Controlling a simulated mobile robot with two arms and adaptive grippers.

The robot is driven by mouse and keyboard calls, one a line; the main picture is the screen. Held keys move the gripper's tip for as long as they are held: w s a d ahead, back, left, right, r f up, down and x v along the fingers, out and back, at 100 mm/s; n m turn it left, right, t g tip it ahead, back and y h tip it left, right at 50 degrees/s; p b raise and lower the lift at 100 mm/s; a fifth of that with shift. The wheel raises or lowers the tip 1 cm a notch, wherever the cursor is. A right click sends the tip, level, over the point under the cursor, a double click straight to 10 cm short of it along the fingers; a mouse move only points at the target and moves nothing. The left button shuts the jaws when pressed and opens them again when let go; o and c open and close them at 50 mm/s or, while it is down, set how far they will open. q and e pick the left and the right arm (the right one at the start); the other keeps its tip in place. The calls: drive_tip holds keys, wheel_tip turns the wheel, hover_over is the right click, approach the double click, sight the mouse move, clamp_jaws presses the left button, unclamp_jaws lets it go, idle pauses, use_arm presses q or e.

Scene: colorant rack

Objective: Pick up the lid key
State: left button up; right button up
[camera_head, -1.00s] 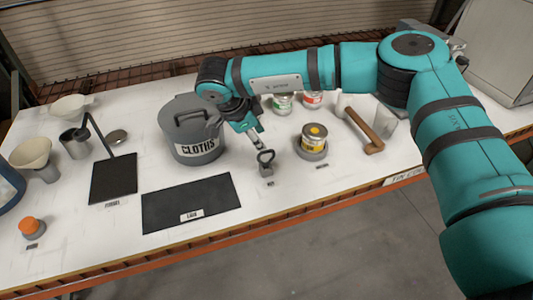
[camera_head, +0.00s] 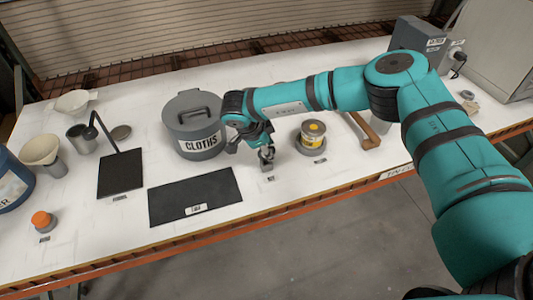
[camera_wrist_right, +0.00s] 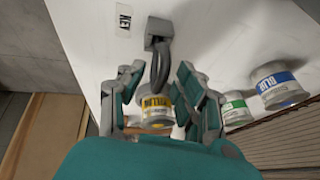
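The lid key is a dark grey loop standing in a small grey block. In the right wrist view, the key's loop (camera_wrist_right: 160,65) shows between the fingers of my right gripper (camera_wrist_right: 158,92), with its block (camera_wrist_right: 158,28) beyond the fingertips. The fingers are open, one on each side of the loop, and I cannot tell whether they touch it. In the head view my right gripper (camera_head: 266,150) is over the key, mostly hiding it. My left gripper is not in view.
A KEY label (camera_wrist_right: 124,18) lies in front of the block. A yellow-labelled can (camera_head: 313,132) stands close to the right of the gripper. The grey CLOTHS bin (camera_head: 194,125) is close on the left. A black mat (camera_head: 170,210) lies at the front left.

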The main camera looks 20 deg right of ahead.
clamp_jaws()
drive_tip(key=shift+r, duration=0.1)
drive_tip(key=shift+r+b, duration=0.4)
drive_tip(key=shift+b, duration=0.05)
wheel_tip(320, 180, up, 2)
drive_tip(key=shift+w+r+b, duration=0.1)
drive_tip(key=shift+b, duration=0.75)
drive_tip(key=s+r+b, duration=0.2)
drive_tip(key=s+b, duration=0.3)
drive_tip(key=s, duration=1.1)
drive_tip(key=shift+s+b, duration=0.15)
drive_tip(key=shift+b, duration=0.15)
